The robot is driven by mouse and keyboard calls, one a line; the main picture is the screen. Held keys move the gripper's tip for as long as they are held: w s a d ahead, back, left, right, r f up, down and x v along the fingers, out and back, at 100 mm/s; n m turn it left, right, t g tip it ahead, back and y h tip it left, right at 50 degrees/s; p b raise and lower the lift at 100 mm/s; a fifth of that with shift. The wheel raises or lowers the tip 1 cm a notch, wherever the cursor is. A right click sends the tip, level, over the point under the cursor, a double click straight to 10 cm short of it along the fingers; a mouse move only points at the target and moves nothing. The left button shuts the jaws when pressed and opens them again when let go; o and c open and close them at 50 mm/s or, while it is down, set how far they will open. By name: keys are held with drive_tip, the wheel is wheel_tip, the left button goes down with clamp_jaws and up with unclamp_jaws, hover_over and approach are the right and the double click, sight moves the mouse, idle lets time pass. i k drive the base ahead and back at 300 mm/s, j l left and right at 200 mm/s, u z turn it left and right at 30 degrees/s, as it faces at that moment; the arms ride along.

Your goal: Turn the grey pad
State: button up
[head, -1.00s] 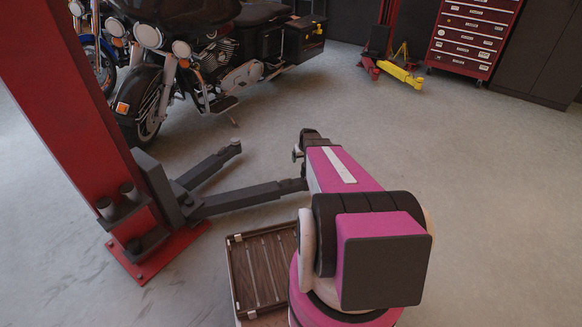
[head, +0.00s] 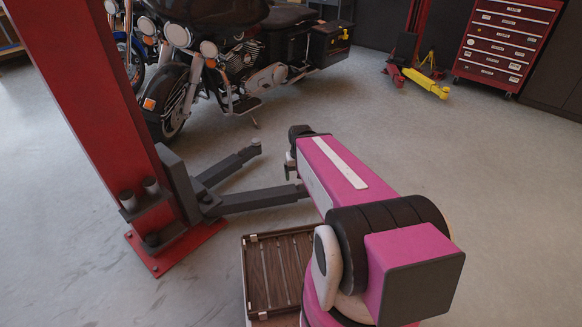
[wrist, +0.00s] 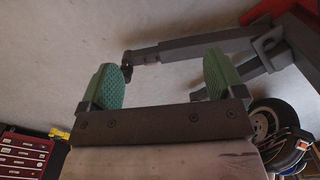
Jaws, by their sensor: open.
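Two dark grey lift arms reach out from the red post in the head view. The far arm ends in a small round grey pad (head: 255,143). The near arm (head: 262,197) runs behind my arm, which hides its end. In the wrist view, my gripper (wrist: 163,62) has two green ridged fingers spread wide with nothing between them. Beyond them, one lift arm (wrist: 195,48) ends in a small dark pad (wrist: 127,67). The other lift arm is partly behind the right finger. My gripper's fingers do not show clearly in the head view.
The red lift post (head: 105,110) stands at left on a bolted plate. A slatted brown case (head: 278,270) lies beside my base. A motorcycle (head: 220,70) stands behind the lift arms. A red tool chest (head: 505,45) is at back right. The floor at right is clear.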

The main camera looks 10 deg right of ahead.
sight(256, 142)
drive_tip(key=l+z, duration=0.25)
drive_tip(key=i+l+z, duration=0.15)
drive_tip(key=l+z, duration=0.15)
drive_tip(key=l, duration=0.15)
drive_tip(key=i+l+z, duration=0.35)
drive_tip(key=l, duration=0.2)
drive_tip(key=i+l+z, duration=0.35)
drive_tip(key=l, duration=0.15)
drive_tip(key=i+l+z, duration=0.35)
drive_tip(key=i+u, duration=0.35)
drive_tip(key=i, duration=0.15)
drive_tip(key=i+u, duration=0.35)
drive_tip(key=i, duration=0.2)
drive_tip(key=i+l+u, duration=0.25)
drive_tip(key=i+u, duration=1)
drive_tip(key=i+l+u, duration=0.25)
drive_tip(key=i+u, duration=0.15)
drive_tip(key=i+l+u, duration=0.55)
drive_tip(key=i+u, duration=0.3)
drive_tip(key=i+l+u, duration=0.25)
drive_tip(key=u, duration=0.2)
drive_tip(key=i+l+u, duration=0.25)
drive_tip(key=l+u, duration=0.25)
drive_tip(key=j, duration=0.1)
